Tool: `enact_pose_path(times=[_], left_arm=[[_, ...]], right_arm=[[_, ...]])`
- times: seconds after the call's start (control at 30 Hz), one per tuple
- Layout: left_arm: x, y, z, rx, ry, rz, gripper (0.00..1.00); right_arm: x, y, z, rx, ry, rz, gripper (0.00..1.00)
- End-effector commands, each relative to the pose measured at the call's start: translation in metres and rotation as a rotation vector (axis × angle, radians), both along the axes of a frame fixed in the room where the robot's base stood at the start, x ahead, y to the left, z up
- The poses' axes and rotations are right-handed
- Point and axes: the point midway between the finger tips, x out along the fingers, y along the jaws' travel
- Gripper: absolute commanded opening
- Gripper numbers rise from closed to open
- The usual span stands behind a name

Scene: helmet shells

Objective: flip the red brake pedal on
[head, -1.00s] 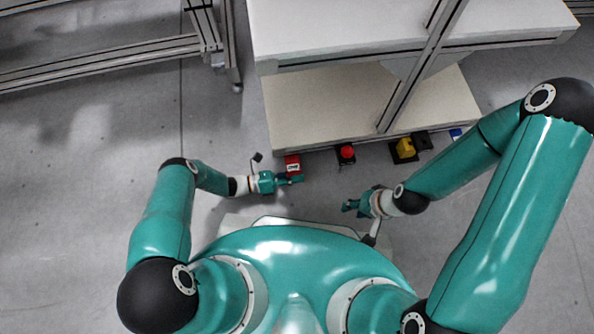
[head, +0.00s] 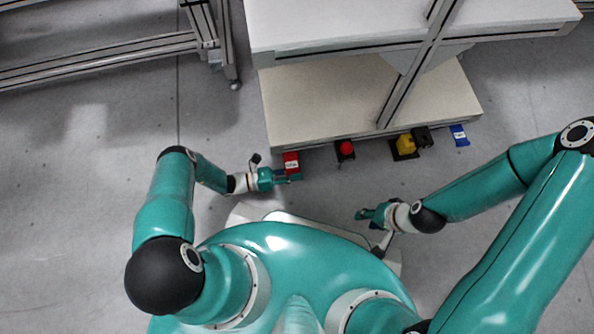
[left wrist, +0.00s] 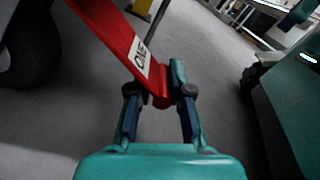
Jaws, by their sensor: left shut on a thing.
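The red brake pedal (head: 291,160) sticks out under the front left corner of the shelf unit, with a white label on it. In the left wrist view the pedal (left wrist: 118,42) slopes down from the upper left, and its end lies between the fingers. My left gripper (head: 292,177) is shut on the pedal's end; its fingers also show in the left wrist view (left wrist: 160,98). My right gripper (head: 364,214) hangs free of the pedals, lower right of the red one. Its fingers are too small to judge.
A red round button on a black base (head: 346,150), a yellow block on black (head: 405,145) and a blue labelled piece (head: 460,135) line the front of the shelf unit (head: 340,95). A metal frame (head: 110,58) stands at left. A dark wheel (left wrist: 30,45) is beside the pedal.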

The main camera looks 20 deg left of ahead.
Motion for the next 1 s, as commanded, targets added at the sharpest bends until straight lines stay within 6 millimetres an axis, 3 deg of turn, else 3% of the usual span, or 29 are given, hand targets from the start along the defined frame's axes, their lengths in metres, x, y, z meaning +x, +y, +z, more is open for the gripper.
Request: enact_pose_path(times=[0.1, 0.13, 0.27, 0.67, 0.87, 1.0], left_arm=[[-0.001, 0.003, -0.002, 0.009, -0.001, 0.002, 0.0], [-0.001, 0.003, -0.002, 0.009, -0.001, 0.002, 0.2], [-0.001, 0.003, -0.002, 0.007, 0.0, 0.002, 0.42], [-0.003, 0.006, -0.002, 0.005, 0.003, 0.003, 0.43], [-0.014, 0.029, -0.002, 0.006, 0.002, 0.007, 0.43], [-0.027, 0.055, -0.003, 0.008, 0.002, 0.007, 0.43]], right_arm=[[0.0, 0.0, 0.0, 0.0, 0.0, 0.0, 0.4], [0.0, 0.0, 0.0, 0.0, 0.0, 0.0, 0.4], [0.0, 0.0, 0.0, 0.0, 0.0, 0.0, 0.4], [0.0, 0.0, 0.0, 0.0, 0.0, 0.0, 0.4], [0.0, 0.0, 0.0, 0.0, 0.0, 0.0, 0.4], [0.0, 0.0, 0.0, 0.0, 0.0, 0.0, 0.4]])
